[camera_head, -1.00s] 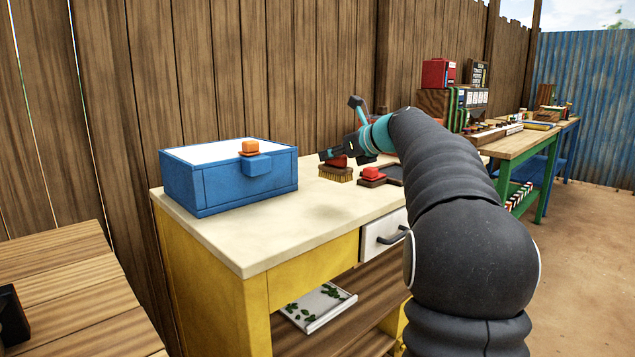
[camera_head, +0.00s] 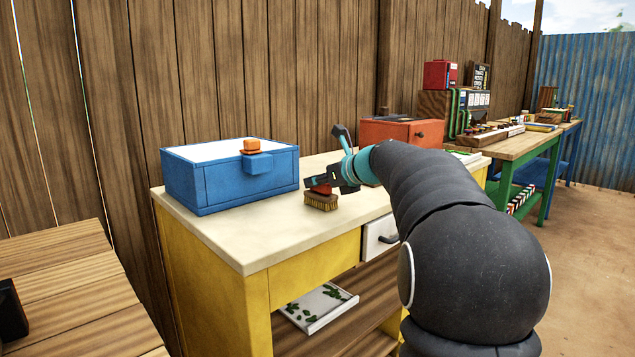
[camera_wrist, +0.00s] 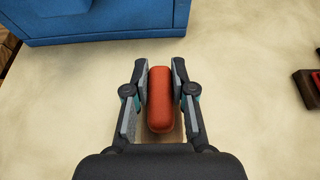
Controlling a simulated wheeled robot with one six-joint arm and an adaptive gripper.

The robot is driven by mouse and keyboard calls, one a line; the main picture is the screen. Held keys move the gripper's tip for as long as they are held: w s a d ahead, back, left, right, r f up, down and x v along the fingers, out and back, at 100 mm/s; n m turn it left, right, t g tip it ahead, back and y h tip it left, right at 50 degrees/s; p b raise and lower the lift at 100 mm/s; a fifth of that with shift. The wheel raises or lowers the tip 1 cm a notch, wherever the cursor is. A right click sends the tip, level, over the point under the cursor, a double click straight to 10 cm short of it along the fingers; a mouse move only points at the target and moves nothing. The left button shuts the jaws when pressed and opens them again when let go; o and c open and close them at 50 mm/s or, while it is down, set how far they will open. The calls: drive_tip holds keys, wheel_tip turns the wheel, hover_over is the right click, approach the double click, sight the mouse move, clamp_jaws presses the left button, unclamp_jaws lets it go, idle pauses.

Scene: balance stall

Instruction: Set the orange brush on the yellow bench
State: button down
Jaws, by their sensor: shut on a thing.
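The yellow bench (camera_head: 215,284) has a cream top and stands in the middle of the head view. My gripper (camera_head: 322,186) is low over this top, to the right of the blue box. It is shut on the orange brush (camera_head: 321,202), whose tan bristles point down. In the wrist view the brush's rounded orange handle (camera_wrist: 160,98) lies between the two fingers (camera_wrist: 160,80). The bristles are at or just above the bench top; I cannot tell whether they touch.
A blue box (camera_head: 230,185) with an orange knob stands on the bench's left part. An orange box (camera_head: 402,132) stands at the back right. A dark and red object (camera_wrist: 306,88) is at the wrist view's right edge. Bare top lies in front of the brush.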

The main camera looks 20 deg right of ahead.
drive_tip(key=shift+f, duration=0.1)
drive_tip(key=c, duration=1)
unclamp_jaws()
drive_tip(key=v, duration=1.2)
